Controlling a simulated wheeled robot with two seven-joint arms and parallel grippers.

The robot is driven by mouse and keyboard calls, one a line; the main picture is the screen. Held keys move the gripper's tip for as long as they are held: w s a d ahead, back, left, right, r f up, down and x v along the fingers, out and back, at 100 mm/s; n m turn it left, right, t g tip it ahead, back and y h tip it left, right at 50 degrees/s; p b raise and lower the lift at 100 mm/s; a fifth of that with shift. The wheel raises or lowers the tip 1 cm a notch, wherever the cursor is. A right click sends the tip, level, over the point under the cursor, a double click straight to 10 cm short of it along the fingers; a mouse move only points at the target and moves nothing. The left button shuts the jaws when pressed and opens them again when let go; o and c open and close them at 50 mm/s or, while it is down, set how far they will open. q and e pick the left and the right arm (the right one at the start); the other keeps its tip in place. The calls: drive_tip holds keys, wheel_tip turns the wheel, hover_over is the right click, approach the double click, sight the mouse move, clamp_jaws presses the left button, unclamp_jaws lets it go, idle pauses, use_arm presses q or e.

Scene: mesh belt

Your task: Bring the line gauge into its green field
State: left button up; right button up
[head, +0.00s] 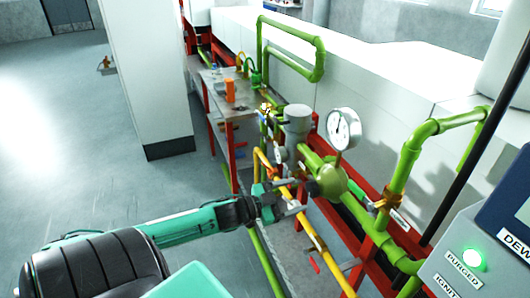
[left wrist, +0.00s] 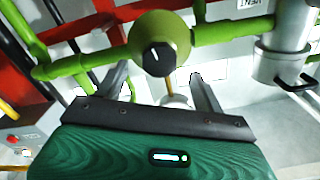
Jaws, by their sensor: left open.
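The line gauge (head: 343,128) is a round white dial on a stem above the green pipe in the head view. Its needle is visible, but the dial's coloured fields are too small to read. Below it sits a round green regulator body (head: 331,181). In the left wrist view this body (left wrist: 180,36) carries a black knob (left wrist: 158,59) with a white mark. My left gripper (head: 302,195) is open and empty in front of the knob. In the left wrist view its fingers (left wrist: 160,78) point towards the knob, one to each side. I cannot tell whether they touch it.
Green pipes (head: 375,232) and a yellow pipe (head: 310,232) run along a red frame (head: 398,237). A grey canister (head: 296,122) stands left of the gauge. A panel (head: 465,260) with a lit green button is at the lower right. Open floor (head: 70,150) lies left.

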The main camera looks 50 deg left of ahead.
use_arm(q)
drive_tip(key=v, duration=0.8)
drive_tip(key=shift+s+b, duration=0.3)
drive_tip(key=shift+b, duration=0.15)
drive_tip(key=shift+a, duration=0.15)
